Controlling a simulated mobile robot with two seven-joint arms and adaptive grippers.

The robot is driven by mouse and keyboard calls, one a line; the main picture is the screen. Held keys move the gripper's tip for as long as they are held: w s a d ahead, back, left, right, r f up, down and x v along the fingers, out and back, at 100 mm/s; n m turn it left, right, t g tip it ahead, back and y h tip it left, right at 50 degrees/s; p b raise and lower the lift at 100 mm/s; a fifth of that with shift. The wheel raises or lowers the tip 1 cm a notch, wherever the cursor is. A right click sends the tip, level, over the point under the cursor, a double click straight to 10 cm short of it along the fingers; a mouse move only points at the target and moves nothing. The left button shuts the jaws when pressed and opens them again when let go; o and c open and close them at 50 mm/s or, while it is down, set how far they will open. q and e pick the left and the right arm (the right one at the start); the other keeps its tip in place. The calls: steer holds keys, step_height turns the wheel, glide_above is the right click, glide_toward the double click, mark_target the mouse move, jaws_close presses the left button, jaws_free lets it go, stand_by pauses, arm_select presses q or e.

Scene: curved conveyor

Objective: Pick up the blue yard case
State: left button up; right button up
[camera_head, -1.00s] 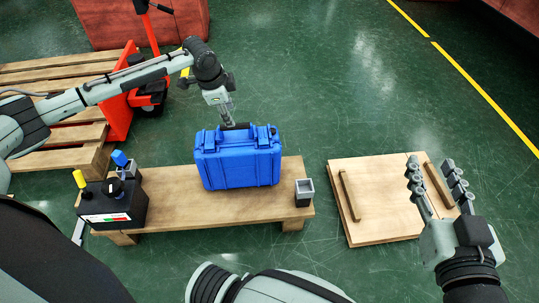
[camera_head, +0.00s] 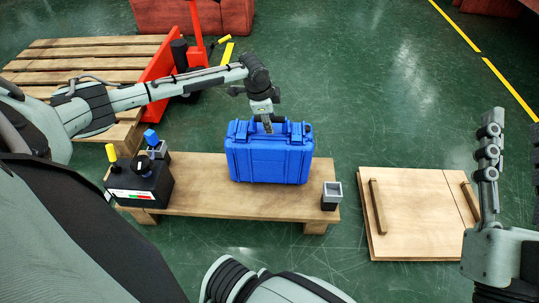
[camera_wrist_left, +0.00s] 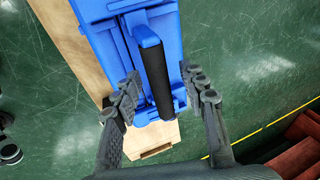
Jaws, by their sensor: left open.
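The blue yard case (camera_head: 270,162) stands upright on a low wooden platform (camera_head: 215,200), its handle on top. It also fills the top of the left wrist view (camera_wrist_left: 112,45). My left gripper (camera_head: 267,124) is at the top of the case. In the left wrist view my left gripper (camera_wrist_left: 162,84) is open, one finger on each side of the black-gripped handle (camera_wrist_left: 155,72), with gaps visible between fingers and handle. My right gripper (camera_head: 512,155) is at the right edge, apart from the case, fingers spread and partly cut off.
A black box with a yellow cap (camera_head: 140,185) and a blue-topped item (camera_head: 152,140) stand left on the platform. A small grey open container (camera_head: 331,195) is at its right end. A wooden board with bars (camera_head: 415,225) lies right. A pallet (camera_head: 75,60) and red pallet jack (camera_head: 160,70) stand behind.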

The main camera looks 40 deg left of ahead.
arm_select(q)
steer(key=shift+c, duration=0.6)
jaws_close()
steer(key=shift+w+r, duration=0.1)
steer(key=shift+r, duration=0.05)
steer(key=shift+r, duration=0.15)
